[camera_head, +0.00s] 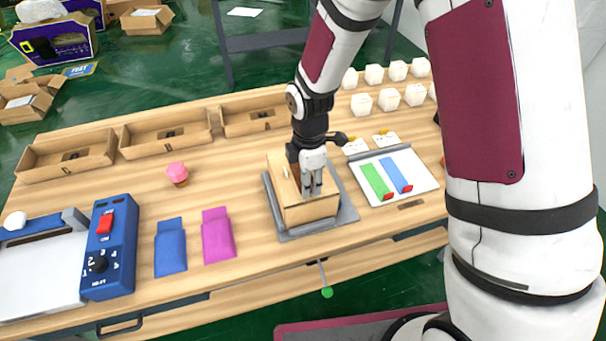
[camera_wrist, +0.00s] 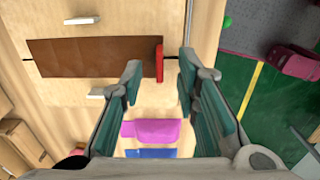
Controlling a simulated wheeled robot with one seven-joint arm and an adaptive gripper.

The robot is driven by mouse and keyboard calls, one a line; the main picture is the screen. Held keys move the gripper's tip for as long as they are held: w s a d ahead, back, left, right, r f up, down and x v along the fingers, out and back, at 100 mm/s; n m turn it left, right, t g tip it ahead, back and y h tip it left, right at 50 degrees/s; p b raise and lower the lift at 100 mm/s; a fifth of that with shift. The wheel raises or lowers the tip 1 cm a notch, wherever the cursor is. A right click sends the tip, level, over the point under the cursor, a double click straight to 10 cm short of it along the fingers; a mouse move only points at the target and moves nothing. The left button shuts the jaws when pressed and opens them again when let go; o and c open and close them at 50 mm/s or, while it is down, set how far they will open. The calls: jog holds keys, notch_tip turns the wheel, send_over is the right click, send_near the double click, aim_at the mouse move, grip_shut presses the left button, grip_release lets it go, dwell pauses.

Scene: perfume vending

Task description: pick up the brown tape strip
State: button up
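The brown tape strip (camera_wrist: 95,57) lies along the seam on top of a closed box in the wrist view. Its red end tab (camera_wrist: 159,62) stands at the strip's right end. My gripper (camera_head: 312,190) is over the box top, pointing down. In the wrist view my gripper (camera_wrist: 158,80) is open, with the red tab between the lines of its two fingers. I see no clear contact with the tab.
A white board (camera_head: 417,183) holds a green strip (camera_head: 376,181) and a blue strip (camera_head: 397,175), both red-ended. A magenta pouch (camera_head: 218,235), a blue pouch (camera_head: 170,247) and a blue control box (camera_head: 108,248) stand left. Several white boxes fill the back right.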

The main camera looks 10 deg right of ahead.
jog(key=shift+f, duration=0.6)
jog(key=shift+c, duration=0.5)
grip_shut()
jog(key=shift+r, duration=0.1)
